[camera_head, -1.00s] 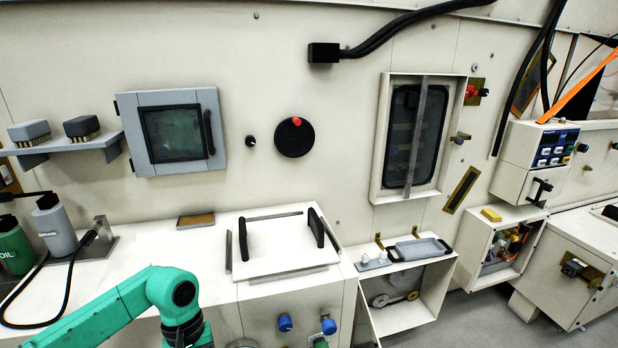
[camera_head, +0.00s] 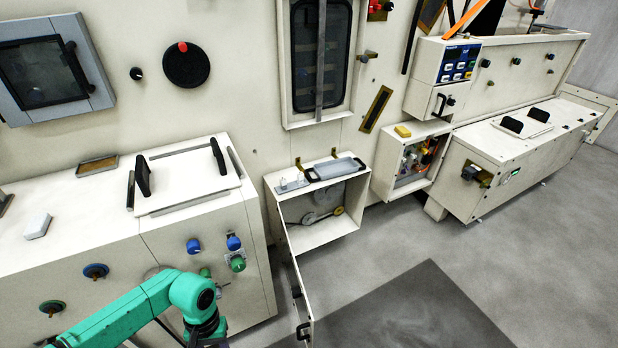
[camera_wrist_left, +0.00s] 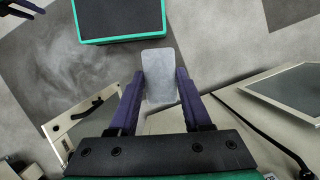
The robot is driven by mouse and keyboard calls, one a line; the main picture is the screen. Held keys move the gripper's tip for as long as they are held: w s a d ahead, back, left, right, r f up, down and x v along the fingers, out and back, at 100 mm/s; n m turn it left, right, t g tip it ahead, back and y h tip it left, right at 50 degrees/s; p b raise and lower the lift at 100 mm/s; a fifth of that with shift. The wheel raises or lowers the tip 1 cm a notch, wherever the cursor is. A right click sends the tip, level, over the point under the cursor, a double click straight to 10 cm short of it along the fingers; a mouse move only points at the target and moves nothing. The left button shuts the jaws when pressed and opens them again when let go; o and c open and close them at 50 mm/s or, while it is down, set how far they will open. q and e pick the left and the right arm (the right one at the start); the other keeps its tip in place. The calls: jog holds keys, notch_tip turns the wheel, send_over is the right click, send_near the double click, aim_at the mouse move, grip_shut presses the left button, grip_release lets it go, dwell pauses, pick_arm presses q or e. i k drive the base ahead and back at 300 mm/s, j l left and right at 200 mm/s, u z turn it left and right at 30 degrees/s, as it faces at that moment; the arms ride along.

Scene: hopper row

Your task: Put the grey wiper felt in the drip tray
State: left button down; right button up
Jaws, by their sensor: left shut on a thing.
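My left gripper (camera_wrist_left: 160,88) is shut on a pale grey, flat, rounded slab, the grey wiper felt (camera_wrist_left: 159,66), which sticks out beyond the fingertips in the left wrist view. In the head view my green left arm comes in at the bottom, and its fingers and the felt are below the picture's edge. A shallow grey tray with black handles, which looks like the drip tray (camera_head: 335,168), rests on top of the open low cabinet, apart from my gripper. Part of my right gripper (camera_wrist_left: 21,9) shows at the left wrist view's top left corner; its jaw state is unclear.
The low cabinet (camera_head: 346,226) has its door (camera_head: 297,290) hanging open toward me. A counter (camera_head: 80,215) with a handled lid and a white block (camera_head: 38,226) is at left. A yellow block (camera_head: 402,131) sits on the box to the right. The floor (camera_head: 520,235) at right is clear.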

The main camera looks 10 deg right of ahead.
aim_at(336, 168)
jog(key=i+l+u, duration=0.15)
jog(key=l, duration=0.8)
jog(key=i+l+u, duration=0.2)
jog(key=l, duration=0.75)
jog(key=l+u, duration=0.15)
jog(key=l, duration=0.8)
jog(key=i, duration=0.05)
